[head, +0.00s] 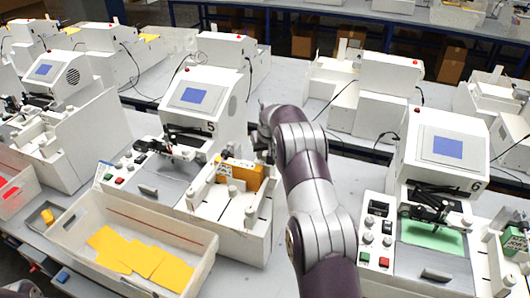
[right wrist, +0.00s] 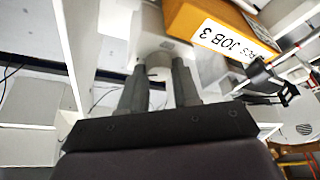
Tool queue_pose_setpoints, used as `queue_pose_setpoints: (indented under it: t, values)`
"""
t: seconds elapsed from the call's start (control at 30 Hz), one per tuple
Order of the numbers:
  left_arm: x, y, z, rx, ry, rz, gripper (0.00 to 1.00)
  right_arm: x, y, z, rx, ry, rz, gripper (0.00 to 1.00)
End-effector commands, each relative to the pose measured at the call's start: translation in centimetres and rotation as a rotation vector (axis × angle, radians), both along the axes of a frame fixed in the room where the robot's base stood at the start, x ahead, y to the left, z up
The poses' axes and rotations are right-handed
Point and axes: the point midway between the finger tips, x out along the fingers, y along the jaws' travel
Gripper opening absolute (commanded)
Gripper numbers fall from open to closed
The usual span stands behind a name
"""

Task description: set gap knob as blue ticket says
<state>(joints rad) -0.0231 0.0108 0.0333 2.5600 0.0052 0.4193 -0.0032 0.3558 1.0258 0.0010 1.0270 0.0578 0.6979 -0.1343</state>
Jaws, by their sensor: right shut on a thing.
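My right arm reaches over the machine marked 5 (head: 208,95). Its gripper (head: 264,156) is at the right side of that machine's white feeder (head: 257,243), mostly hidden by the arm in the head view. In the right wrist view its fingers (right wrist: 158,74) are shut on a pale round part, which appears to be the gap knob (right wrist: 155,58). The knob's scale cannot be read. An orange stack (head: 243,174) sits in the feeder beside the gripper; its white label (right wrist: 226,40) reads JOB 3. No blue ticket can be made out. My left gripper is not in view.
A white bin (head: 205,236) with orange sheets (head: 130,252) stands at the front left. The machine marked 6 (head: 446,150), with a green sheet (head: 430,236), stands at right. More machines line both sides and the back. Some bare table lies right of the feeder.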

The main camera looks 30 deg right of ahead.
Motion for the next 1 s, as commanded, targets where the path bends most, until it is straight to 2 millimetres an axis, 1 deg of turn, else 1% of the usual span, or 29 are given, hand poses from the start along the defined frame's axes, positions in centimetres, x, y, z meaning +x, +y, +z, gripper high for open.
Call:
queue_pose_setpoints:
  t: [0.17,0.33,0.5,0.57,0.67,0.9,1.0]
  values:
    - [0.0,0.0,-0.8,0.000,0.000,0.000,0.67,0.0,-0.1,-0.2,0.000,-0.001,0.109,0.01]
    - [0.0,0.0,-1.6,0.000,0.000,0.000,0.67,0.0,-0.2,-0.2,0.001,-0.002,0.254,0.01]
    - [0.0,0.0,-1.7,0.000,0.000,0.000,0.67,0.0,-0.3,0.1,0.002,-0.003,0.398,0.01]
    - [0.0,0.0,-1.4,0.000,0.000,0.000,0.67,0.0,-0.3,0.2,0.002,-0.002,0.446,0.01]
    - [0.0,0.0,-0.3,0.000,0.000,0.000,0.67,0.0,-0.3,0.5,0.001,0.000,0.521,0.01]
    - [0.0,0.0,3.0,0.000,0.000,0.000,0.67,0.0,-0.3,0.8,0.002,-0.001,0.655,0.01]
    - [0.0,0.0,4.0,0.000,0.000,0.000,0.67,0.0,-0.3,0.6,0.002,0.000,0.691,0.01]
